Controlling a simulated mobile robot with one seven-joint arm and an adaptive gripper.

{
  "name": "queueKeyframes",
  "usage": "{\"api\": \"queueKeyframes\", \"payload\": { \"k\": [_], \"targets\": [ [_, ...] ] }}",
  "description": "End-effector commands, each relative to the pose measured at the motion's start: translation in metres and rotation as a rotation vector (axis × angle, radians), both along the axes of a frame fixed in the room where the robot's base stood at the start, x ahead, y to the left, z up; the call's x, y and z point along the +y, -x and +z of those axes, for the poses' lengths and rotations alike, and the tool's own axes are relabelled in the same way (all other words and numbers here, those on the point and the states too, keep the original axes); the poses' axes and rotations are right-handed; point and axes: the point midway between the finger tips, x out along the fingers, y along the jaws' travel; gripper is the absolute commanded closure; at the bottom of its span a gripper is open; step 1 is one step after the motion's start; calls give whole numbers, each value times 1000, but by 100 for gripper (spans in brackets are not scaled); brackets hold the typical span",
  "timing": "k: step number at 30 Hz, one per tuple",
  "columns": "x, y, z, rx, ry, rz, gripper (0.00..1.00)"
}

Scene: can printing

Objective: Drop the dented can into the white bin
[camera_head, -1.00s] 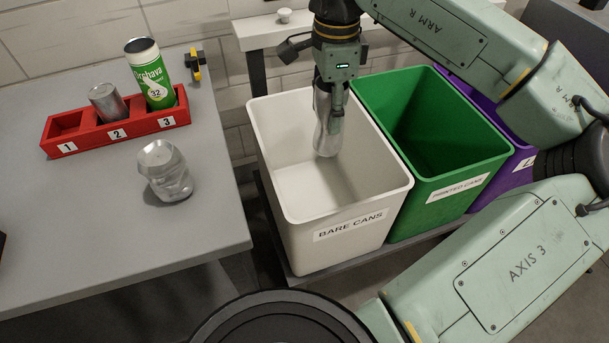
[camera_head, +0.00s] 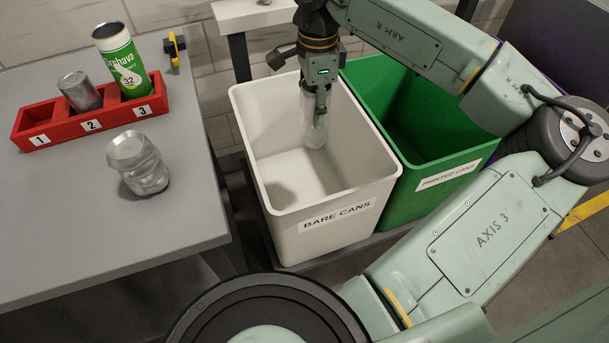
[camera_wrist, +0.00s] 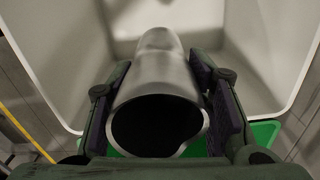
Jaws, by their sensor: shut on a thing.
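My gripper (camera_head: 318,112) is shut on a bare metal can (camera_head: 313,130) and holds it upright, low inside the mouth of the white bin (camera_head: 272,195) labelled BARE CANS. In the wrist view my gripper (camera_wrist: 165,105) has a finger on each side of the can (camera_wrist: 160,70). The can's open end faces the camera, and its rim bends inward at the right. Bin walls surround it, and its far end is clear of the bin floor. Another bare can (camera_head: 140,165), visibly crumpled, stands on the grey table at the left.
A green bin (camera_head: 425,175) labelled PRINTED CANS stands right beside the white bin. A red rack (camera_head: 65,130) on the table (camera_head: 70,240) holds a plain can (camera_head: 80,92) in slot 2 and a green printed can (camera_head: 122,62) in slot 3; slot 1 is empty.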

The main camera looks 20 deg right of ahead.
Motion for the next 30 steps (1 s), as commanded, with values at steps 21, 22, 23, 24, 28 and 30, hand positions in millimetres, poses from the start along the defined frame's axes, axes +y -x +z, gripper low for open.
{"api": "queueKeyframes", "payload": {
  "k": [21,22,23,24,28,30],
  "targets": [
    [0,0,-21,0,1,1,39],
    [0,0,-21,0,1,1,37],
    [0,0,-21,0,1,1,35],
    [0,0,-21,0,1,1,33],
    [0,0,-21,0,1,1,31],
    [0,0,-21,0,1,1,31]
  ]
}}
